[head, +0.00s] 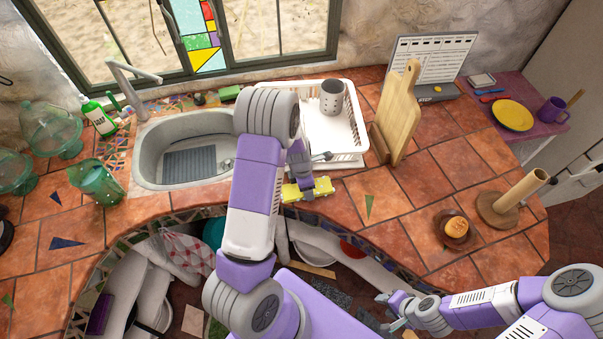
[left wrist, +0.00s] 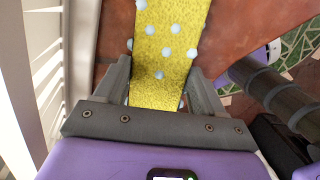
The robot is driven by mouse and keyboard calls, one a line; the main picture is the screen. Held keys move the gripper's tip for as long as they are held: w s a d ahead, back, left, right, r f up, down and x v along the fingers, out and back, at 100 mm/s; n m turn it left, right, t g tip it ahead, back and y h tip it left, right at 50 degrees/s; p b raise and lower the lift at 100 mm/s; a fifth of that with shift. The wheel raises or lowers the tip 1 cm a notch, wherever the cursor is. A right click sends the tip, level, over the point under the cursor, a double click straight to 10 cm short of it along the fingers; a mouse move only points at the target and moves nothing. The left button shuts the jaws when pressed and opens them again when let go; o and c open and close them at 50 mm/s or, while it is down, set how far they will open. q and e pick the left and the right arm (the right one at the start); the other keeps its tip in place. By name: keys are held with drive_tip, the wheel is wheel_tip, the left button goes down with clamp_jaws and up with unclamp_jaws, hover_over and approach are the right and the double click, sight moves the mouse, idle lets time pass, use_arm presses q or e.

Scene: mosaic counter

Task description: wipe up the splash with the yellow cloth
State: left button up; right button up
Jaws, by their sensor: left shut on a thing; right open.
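The yellow cloth (head: 318,187) is at the counter's front edge, just in front of the white dish rack. In the left wrist view the cloth (left wrist: 165,45) is a yellow strip with several pale bluish-white spots, some at its edges. My left gripper (head: 300,184) is shut on the cloth; its two fingers (left wrist: 162,85) stand on either side of it. I cannot tell whether the cloth touches the tiles. My right gripper (head: 391,311) is open and empty, low at the right, away from the counter top. I cannot make out the splash; my left arm hides part of the counter.
The white dish rack (head: 350,142) with a grey cup (head: 331,97) stands close behind the cloth. A wooden board (head: 400,110) stands right of it. The sink (head: 143,155) is at left. A paper-roll holder (head: 495,208) and small brown dish (head: 455,240) stand right. Tiles between are clear.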

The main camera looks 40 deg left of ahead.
use_arm(q)
drive_tip(key=shift+s+a, duration=0.2)
drive_tip(key=shift+a, duration=0.3)
wheel_tip(320, 180, up, 3)
drive_tip(key=shift+f+p, duration=0.15)
drive_tip(key=shift+p, duration=0.75)
drive_tip(key=shift+d+r+p, duration=0.15)
drive_tip(key=shift+r+p, duration=0.5)
drive_tip(key=shift+r, duration=0.05)
wheel_tip(320, 180, up, 4)
drive_tip(key=p, duration=0.3)
drive_tip(key=shift+p, duration=0.35)
